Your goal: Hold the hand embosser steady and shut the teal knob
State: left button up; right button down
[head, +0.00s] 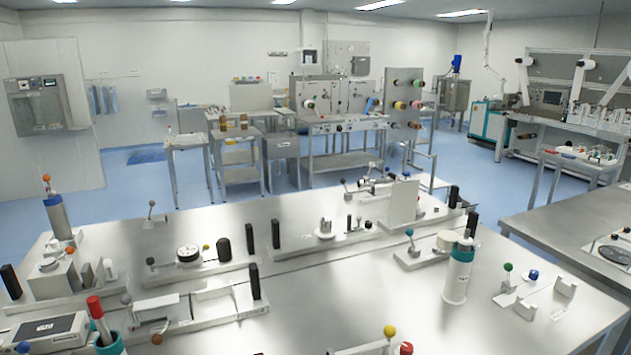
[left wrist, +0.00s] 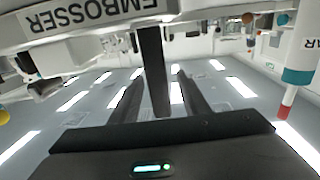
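In the left wrist view, a pale part lettered EMBOSSER (left wrist: 95,14) spans the top left, close to my left gripper (left wrist: 161,76). The gripper's two dark fingers stand apart. A black upright bar (left wrist: 152,65) shows between them, with a gap on each side. I cannot tell which fixture in the head view is the embosser. In the head view, a teal ball knob (head: 409,232) stands on a thin stem at the left end of a white fixture (head: 425,258). A teal ball (left wrist: 282,19) also shows in the left wrist view. My right gripper is not in view.
A white bottle with a teal band (head: 457,283) stands close to that fixture. A teal-rimmed cup (head: 111,346) holds a red-topped item (head: 94,306) at the near left. Yellow (head: 389,331) and red (head: 406,348) knobs are at the bottom edge. The steel table (head: 350,290) is bare around its middle.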

pick_arm(q)
jog(key=shift+r, duration=0.1)
jog(key=v, duration=0.8)
jog(key=shift+d, duration=0.2)
dwell(0.4)
jog(key=x, duration=0.6)
jog(key=shift+w+a+r, duration=0.1)
jog(key=shift+w+r, duration=0.1)
jog(key=shift+w, duration=0.05)
jog(key=shift+x, duration=0.85)
jog(key=shift+a+f, duration=0.1)
